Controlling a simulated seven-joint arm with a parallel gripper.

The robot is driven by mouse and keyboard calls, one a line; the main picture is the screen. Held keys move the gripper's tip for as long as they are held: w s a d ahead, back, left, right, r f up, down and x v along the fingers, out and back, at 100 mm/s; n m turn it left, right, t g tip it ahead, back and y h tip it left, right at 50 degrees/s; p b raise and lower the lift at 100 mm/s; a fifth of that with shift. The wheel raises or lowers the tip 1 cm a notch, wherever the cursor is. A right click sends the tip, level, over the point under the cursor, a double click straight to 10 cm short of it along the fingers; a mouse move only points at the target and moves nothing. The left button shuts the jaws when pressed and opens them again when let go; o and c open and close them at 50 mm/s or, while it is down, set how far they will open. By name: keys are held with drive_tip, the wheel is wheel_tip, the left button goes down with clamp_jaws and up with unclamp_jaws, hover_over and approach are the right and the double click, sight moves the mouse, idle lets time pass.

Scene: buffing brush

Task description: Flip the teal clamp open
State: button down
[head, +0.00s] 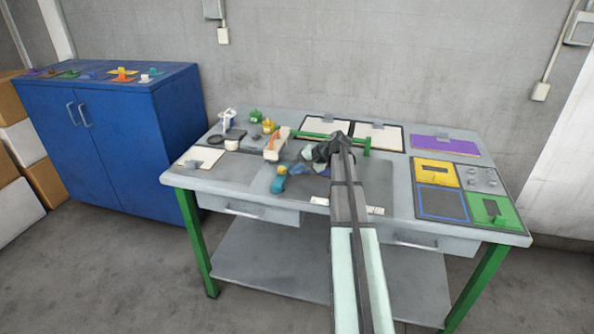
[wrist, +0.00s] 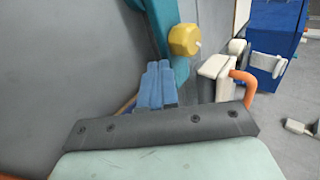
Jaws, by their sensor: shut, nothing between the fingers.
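The teal clamp (head: 279,183) stands on the left part of the workbench, with a yellow knob (head: 283,170) at its upper end. In the wrist view the clamp's teal body (wrist: 168,25) enters from the top edge, and its yellow knob (wrist: 184,40) shows just beyond my fingers. My gripper (wrist: 157,86) is shut and empty, its blue fingers together just short of the knob and teal body. Whether they touch the clamp I cannot tell. In the head view my gripper (head: 303,169) is just right of the clamp, partly hidden by my arm. The clamp's base is not clearly visible.
A white block with an orange handle (head: 276,143) stands behind the clamp; it also shows right of my fingers in the wrist view (wrist: 216,72). A green bar (head: 310,134) lies behind my arm. Colored panels (head: 436,173) cover the right side.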

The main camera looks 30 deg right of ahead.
drive_tip(key=shift+s+d, duration=0.3)
drive_tip(key=shift+s, duration=0.05)
drive_tip(key=s+d, duration=0.2)
drive_tip(key=d, duration=0.1)
drive_tip(key=shift+s+r, duration=0.3)
drive_tip(key=v, duration=0.9)
drive_tip(key=shift+w+d, duration=0.25)
drive_tip(key=shift+w, duration=0.1)
drive_tip(key=shift+w+r, duration=0.1)
drive_tip(key=shift+r+n+g+y, duration=0.2)
drive_tip(key=shift+n+g+y, duration=0.25)
drive_tip(key=shift+n, duration=0.35)
